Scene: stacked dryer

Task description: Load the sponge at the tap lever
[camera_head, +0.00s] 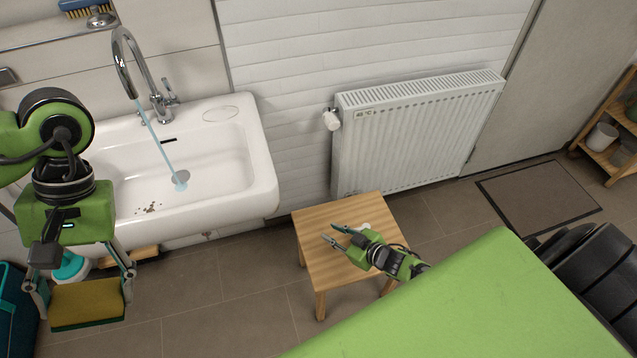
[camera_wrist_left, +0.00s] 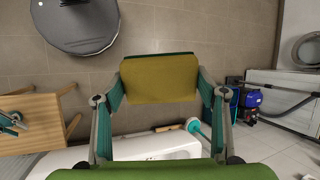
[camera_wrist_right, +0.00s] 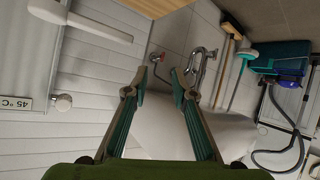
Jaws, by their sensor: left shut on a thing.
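My left gripper (camera_head: 84,286) is shut on the sponge (camera_head: 88,305), yellow above and green below, in front of the sink's left part. The left wrist view shows the sponge (camera_wrist_left: 158,80) between both fingers. The chrome tap (camera_head: 122,62) stands at the sink's back edge, with its lever (camera_head: 170,92) on the right of its base. The held sponge is apart from the lever. A blue water stream (camera_head: 158,143) runs from the spout to the drain. My right gripper (camera_head: 334,234) is open and empty above the wooden stool; its parted fingers (camera_wrist_right: 158,76) show in the right wrist view.
The white sink (camera_head: 262,190) has dark specks in its basin. The wooden stool (camera_head: 325,270) stands before a radiator (camera_head: 415,135). A blue brush (camera_head: 85,6) lies on the shelf above the sink. A teal bin (camera_head: 14,310) is at lower left. Floor between sink and stool is clear.

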